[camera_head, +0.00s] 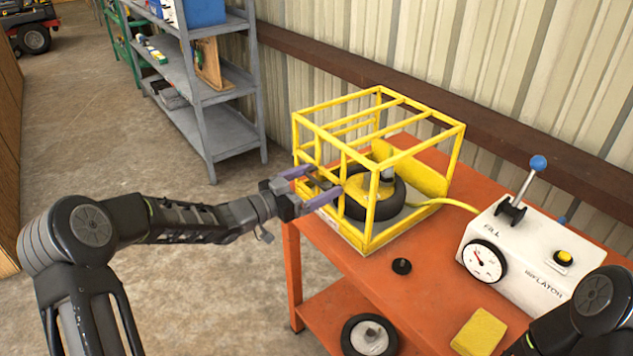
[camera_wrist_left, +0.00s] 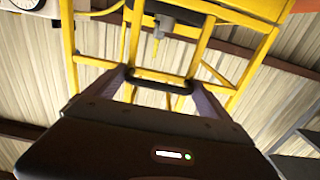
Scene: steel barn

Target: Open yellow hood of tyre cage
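The tyre cage's yellow hood (camera_head: 378,91), a frame of bars, stands over a small black tyre with a yellow hub (camera_head: 360,196) on the orange table. The hood appears down. Its yellow bars also fill the upper part of the left wrist view (camera_wrist_left: 69,45). My left gripper (camera_head: 320,184) is at the cage's left front side, its purple fingers spread apart. In the left wrist view, a black handle bar (camera_wrist_left: 158,84) lies across the gap between the fingertips; I cannot tell whether they touch it. My right gripper is out of view.
The orange table (camera_head: 425,270) also carries a white inflator box (camera_head: 515,250) with a gauge and blue-knobbed lever, a black knob (camera_head: 402,266) and a yellow block (camera_head: 479,332). A yellow hose joins cage and inflator. Grey shelves (camera_head: 215,125) stand behind left; a ribbed wall lies behind the table.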

